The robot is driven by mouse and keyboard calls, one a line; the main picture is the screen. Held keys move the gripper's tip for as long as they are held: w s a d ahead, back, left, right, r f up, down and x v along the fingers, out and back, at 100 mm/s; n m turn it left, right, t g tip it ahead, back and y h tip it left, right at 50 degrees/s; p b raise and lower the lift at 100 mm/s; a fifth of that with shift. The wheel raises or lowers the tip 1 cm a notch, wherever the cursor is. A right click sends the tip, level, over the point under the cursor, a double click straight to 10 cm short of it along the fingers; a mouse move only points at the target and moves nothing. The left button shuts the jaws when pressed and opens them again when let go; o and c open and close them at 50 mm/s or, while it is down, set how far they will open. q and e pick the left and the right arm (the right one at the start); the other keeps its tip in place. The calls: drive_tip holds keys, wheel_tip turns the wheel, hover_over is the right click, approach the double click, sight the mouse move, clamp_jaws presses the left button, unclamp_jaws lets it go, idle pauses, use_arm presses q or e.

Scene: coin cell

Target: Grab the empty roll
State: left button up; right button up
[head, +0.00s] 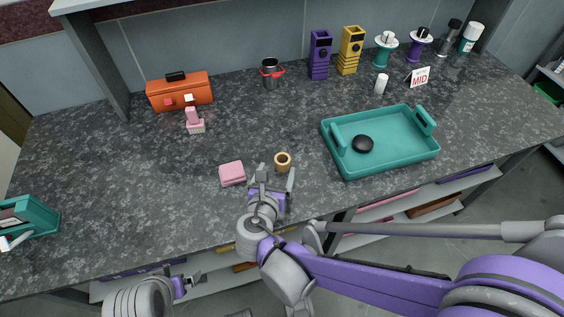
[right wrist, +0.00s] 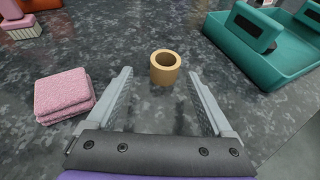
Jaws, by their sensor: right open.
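The empty roll (head: 283,161) is a short tan tube standing upright on the dark stone counter, with its hollow top showing. It also shows in the right wrist view (right wrist: 164,68), ahead of and between the two fingers. My right gripper (head: 276,176) is open and empty, close to the roll on its near side and apart from it in the right wrist view. My left gripper (head: 188,284) is low at the bottom left in the head view, in front of the counter; its jaw opening is too small to tell.
A folded pink cloth (head: 232,173) lies left of the roll. A teal tray (head: 390,165) with a black object (head: 363,143) stands to the right. A pink brush (head: 195,121) and an orange toolbox (head: 180,91) are farther back left. Counter behind the roll is clear.

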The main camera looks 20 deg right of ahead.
sight(281, 165)
drive_tip(key=x, duration=0.5)
drive_tip(key=shift+s+d+r+b, duration=0.1)
drive_tip(key=shift+d+r+b, duration=0.05)
drive_tip(key=shift+d+b, duration=0.25)
clamp_jaws()
